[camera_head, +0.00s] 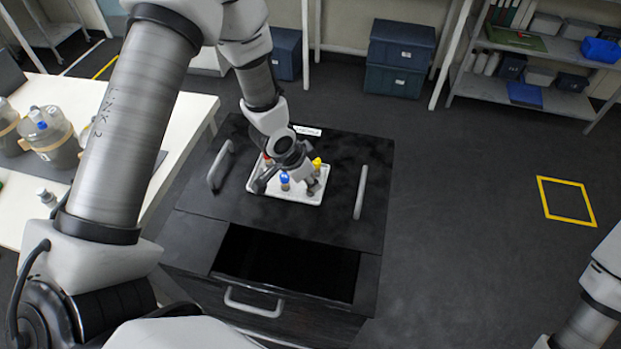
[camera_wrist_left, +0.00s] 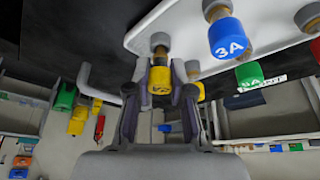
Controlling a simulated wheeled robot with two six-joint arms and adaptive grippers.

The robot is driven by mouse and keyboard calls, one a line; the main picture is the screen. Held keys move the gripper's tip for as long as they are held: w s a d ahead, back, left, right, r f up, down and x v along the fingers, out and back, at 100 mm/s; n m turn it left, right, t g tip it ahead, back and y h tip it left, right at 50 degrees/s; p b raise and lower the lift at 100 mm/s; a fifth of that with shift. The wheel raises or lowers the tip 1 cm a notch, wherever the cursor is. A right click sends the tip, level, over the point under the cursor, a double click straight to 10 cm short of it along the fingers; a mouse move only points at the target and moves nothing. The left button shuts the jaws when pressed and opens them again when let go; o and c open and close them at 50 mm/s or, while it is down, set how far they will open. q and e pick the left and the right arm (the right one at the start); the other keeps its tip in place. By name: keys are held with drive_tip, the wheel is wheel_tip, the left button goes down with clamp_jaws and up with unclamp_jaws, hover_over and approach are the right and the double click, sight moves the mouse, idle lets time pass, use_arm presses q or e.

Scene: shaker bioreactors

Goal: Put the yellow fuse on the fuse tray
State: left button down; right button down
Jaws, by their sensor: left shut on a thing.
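My right gripper is out of view.
A blue fuse (camera_head: 285,179) and a red fuse (camera_head: 267,160) stand on the tray; a green fuse (camera_wrist_left: 248,74) shows in the wrist view. The tray lies on a black cabinet (camera_head: 340,220) with grey handles. A white table (camera_head: 188,112) with bottles is at left.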

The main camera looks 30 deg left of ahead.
use_arm(q)
drive_tip(key=shift+f+b, duration=0.3)
drive_tip(key=shift+f, duration=0.2)
idle(0.3)
drive_tip(key=c, duration=0.9)
unclamp_jaws()
drive_tip(key=shift+c, duration=0.2)
drive_tip(key=shift+r, duration=0.1)
drive_tip(key=v, duration=0.7)
drive_tip(key=shift+r, duration=0.15)
drive_tip(key=shift+a, duration=0.1)
